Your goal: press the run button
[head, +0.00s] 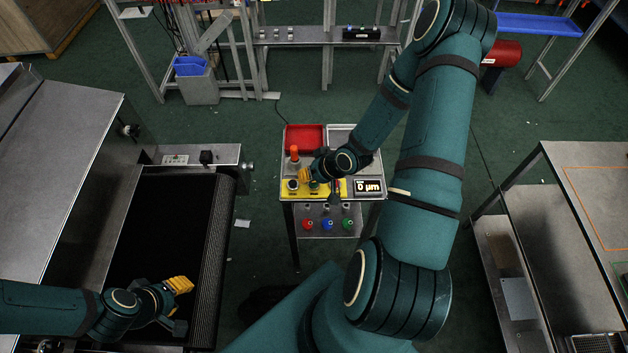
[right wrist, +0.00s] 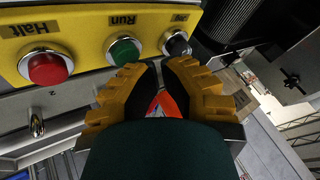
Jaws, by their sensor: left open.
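The run button (right wrist: 124,51) is a green dome in a silver ring on a yellow panel (right wrist: 83,22), labelled "Run". It sits between the red Halt button (right wrist: 48,67) and a dark button (right wrist: 176,44). My right gripper (right wrist: 160,68) has its yellow-backed fingers brought together, with the tips just below and right of the green button in the right wrist view. I cannot tell whether they touch the panel. In the head view my right gripper (head: 306,174) hangs over the yellow panel (head: 322,195). My left gripper (head: 181,305) is open over the dark belt, away from the panel.
The panel is on a small stand with a red tray (head: 304,138) and a display (head: 368,187). An orange post (head: 294,154) stands beside my right gripper. The conveyor (head: 150,225) is at left, a metal table (head: 590,200) at right.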

